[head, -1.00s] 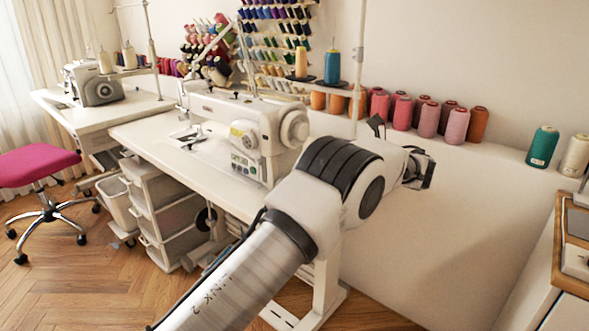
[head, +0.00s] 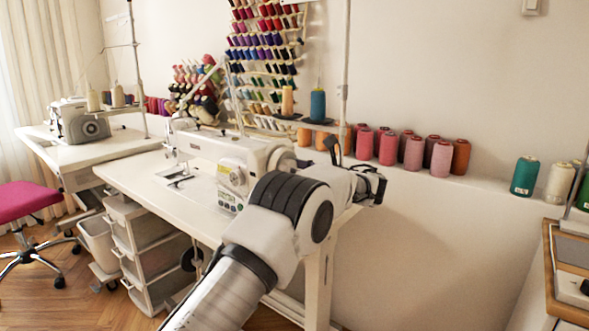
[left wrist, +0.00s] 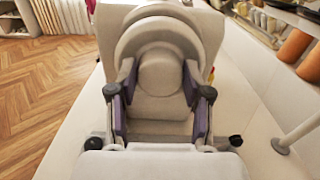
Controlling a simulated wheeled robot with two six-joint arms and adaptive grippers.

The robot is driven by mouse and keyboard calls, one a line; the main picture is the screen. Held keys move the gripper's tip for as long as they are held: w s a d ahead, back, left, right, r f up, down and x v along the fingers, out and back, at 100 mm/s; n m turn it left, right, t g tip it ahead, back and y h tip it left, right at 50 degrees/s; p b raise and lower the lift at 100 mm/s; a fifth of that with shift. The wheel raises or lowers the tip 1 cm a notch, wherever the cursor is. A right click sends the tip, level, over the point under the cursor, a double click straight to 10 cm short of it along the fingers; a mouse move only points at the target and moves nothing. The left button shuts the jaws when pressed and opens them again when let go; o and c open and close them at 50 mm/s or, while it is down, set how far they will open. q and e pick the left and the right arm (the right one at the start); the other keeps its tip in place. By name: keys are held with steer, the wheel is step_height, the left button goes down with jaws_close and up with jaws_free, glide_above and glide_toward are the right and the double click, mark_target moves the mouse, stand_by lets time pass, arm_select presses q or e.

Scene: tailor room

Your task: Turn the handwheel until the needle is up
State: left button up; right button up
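The white sewing machine (head: 215,150) stands on its white table (head: 140,195). Its handwheel (head: 283,158) is at the right end, partly hidden behind my left arm. In the left wrist view the handwheel (left wrist: 165,25) is straight ahead, with its round hub facing me. My left gripper (left wrist: 160,88) is open, with one finger on each side of the hub. I cannot tell whether the fingers touch it. The needle is too small to make out at the machine's left end. My right gripper is not in view.
A thread stand with an orange cone (head: 288,101) and a blue cone (head: 318,105) rises behind the machine. Several thread cones (head: 413,153) line the ledge along the wall. White drawers (head: 145,255) stand under the table. A pink chair (head: 28,200) is at the left.

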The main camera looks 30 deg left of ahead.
arm_select(q)
steer(key=shift+n, duration=0.3)
steer(key=shift+f+n+b, duration=0.15)
steer(key=shift+n+b, duration=2.55)
steer(key=shift+n, duration=2.4)
steer(key=shift+f+n+b, duration=0.15)
steer(key=shift+n+b, duration=2.5)
steer(key=shift+n, duration=2.45)
steer(key=shift+f+n+b, duration=0.15)
steer(key=shift+n+b, duration=2.55)
steer(key=shift+n, duration=2.4)
